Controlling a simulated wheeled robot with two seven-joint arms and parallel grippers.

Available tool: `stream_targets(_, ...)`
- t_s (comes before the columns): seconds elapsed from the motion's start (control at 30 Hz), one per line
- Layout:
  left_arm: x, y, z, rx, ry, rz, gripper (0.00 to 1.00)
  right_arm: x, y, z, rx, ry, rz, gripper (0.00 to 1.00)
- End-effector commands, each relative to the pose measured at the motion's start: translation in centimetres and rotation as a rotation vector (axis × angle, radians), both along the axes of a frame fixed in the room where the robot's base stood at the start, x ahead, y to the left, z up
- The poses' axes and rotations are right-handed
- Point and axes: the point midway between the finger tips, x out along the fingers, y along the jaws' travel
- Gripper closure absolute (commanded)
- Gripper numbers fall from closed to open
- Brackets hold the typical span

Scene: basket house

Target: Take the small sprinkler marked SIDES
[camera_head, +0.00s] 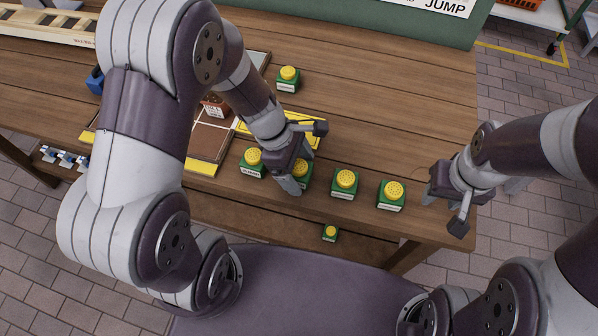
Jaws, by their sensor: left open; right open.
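Several small sprinklers with green square bases and yellow domed tops stand on the wooden table. In a row near the front edge are one at the left (252,163), one partly hidden behind my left gripper (303,171), one in the middle (345,184) and one at the right (391,195). Another sprinkler (288,79) stands farther back. Their white labels are too small to read surely, so I cannot tell which says SIDES. My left gripper (304,158) is open, at the partly hidden sprinkler; contact is unclear. My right gripper (448,207) is open and empty by the table's right edge.
A smaller green and yellow piece (330,232) sits on the lower shelf. A board with brown tiles and yellow edging (207,141) lies behind my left arm. A green sign panel (400,22) stands at the back. The table's right part (420,110) is clear.

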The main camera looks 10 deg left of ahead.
Motion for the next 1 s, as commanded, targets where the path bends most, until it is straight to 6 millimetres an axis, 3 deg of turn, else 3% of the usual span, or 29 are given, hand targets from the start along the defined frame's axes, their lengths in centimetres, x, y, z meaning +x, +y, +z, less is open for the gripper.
stream_targets(0.23, 0.0, -0.1, -0.2, 0.000, -0.001, 0.000, 0.18, 0.0, 0.0, 0.0, 0.000, 0.000, 0.000, 0.57)
stream_targets(0.4, 0.0, -0.1, -0.2, 0.000, -0.001, 0.000, 0.73, 0.0, 0.0, 0.0, 0.000, 0.000, 0.000, 0.57)
stream_targets(0.77, 0.0, -0.1, 0.4, 0.000, -0.002, 0.000, 0.75, 0.0, 0.0, 0.2, 0.000, 0.000, 0.000, 0.57)
stream_targets(1.0, 0.1, -0.1, 4.3, 0.000, -0.005, -0.001, 0.75, 0.0, 0.0, 1.6, 0.000, 0.000, 0.000, 0.57)
